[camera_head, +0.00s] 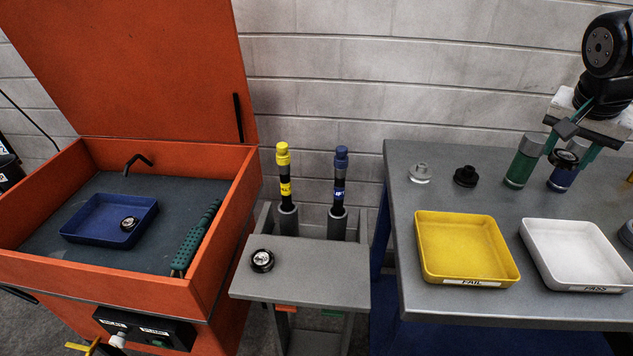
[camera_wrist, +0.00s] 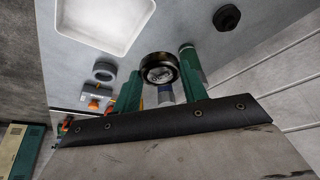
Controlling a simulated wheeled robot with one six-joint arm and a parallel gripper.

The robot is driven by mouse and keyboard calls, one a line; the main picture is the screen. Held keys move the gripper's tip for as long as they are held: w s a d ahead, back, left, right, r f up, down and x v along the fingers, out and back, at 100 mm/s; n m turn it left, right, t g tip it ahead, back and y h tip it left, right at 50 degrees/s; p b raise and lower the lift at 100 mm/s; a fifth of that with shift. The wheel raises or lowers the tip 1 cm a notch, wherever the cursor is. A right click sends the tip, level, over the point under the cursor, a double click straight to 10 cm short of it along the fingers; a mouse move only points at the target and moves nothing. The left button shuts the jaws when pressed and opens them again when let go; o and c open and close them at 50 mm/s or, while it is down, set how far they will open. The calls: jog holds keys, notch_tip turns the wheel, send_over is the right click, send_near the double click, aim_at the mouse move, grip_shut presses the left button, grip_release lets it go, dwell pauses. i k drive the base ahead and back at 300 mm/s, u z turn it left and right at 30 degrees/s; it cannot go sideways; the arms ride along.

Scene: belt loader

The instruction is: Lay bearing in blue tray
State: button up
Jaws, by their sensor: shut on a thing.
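The blue tray (camera_head: 85,233) lies inside the orange box at the left, and one bearing (camera_head: 130,223) rests in it. A second bearing (camera_head: 262,260) lies on the small grey stand in the middle. My gripper (camera_head: 567,152) is at the right, above the back of the grey table. Its green fingers are shut on a third bearing (camera_head: 565,159), black-rimmed with a silvery centre. The wrist view shows this held bearing (camera_wrist: 158,70) between the fingertips. The blue tray does not show in the wrist view.
A yellow FAIL tray (camera_head: 465,248) and a white PASS tray (camera_head: 577,255) stand on the grey table (camera_head: 400,190). A green cylinder (camera_head: 525,162) and small round parts stand behind them. The orange box (camera_head: 150,290) has raised walls, an upright lid and a green-handled tool (camera_head: 197,238).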

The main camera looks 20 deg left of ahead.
aim_at(102, 223)
jog(key=k, duration=0.15)
jog(key=u, duration=3.35)
jog(key=i, duration=3.8)
jog(key=z, duration=3.6)
